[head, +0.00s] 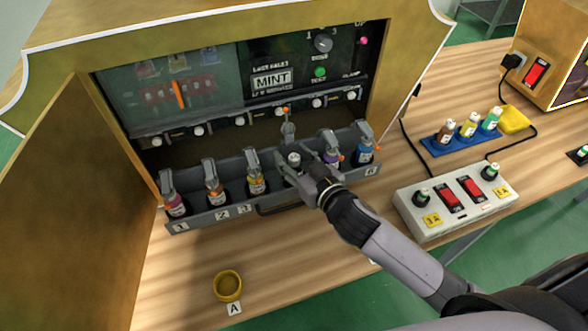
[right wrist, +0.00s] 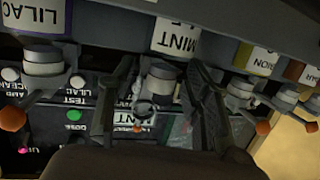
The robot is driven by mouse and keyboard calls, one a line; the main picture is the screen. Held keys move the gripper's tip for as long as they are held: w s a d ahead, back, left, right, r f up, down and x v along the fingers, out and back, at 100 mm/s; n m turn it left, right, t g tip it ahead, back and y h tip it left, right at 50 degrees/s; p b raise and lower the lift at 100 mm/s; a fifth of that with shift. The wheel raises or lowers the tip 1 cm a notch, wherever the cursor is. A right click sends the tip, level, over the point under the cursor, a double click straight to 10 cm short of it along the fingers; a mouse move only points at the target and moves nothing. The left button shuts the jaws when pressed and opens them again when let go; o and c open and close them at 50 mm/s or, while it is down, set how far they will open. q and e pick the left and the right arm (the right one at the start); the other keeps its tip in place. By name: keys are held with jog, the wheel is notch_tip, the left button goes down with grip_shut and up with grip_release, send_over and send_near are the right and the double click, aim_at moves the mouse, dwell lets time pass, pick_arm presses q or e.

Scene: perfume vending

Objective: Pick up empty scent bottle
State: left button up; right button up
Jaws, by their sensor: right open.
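The bottle in the fourth place of the grey rack is mostly hidden in the head view, where its pale top (head: 294,158) shows beside my right gripper (head: 305,170). In the right wrist view this bottle's grey cap (right wrist: 160,78) lies between the two dark fingers of the right gripper (right wrist: 160,85), with gaps on both sides. A white MINT label (right wrist: 176,38) shows just above it, upside down. The right gripper is open. I cannot tell the bottle's fill level. My left gripper is not in view.
The rack (head: 200,221) also holds pink (head: 176,206), orange (head: 214,192), yellow (head: 256,181), purple (head: 331,158) and blue (head: 364,153) bottles, close together. A control box (head: 455,207) stands right.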

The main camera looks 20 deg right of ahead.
jog(key=shift+s, duration=0.1)
jog(key=shift+c, duration=0.5)
grip_shut()
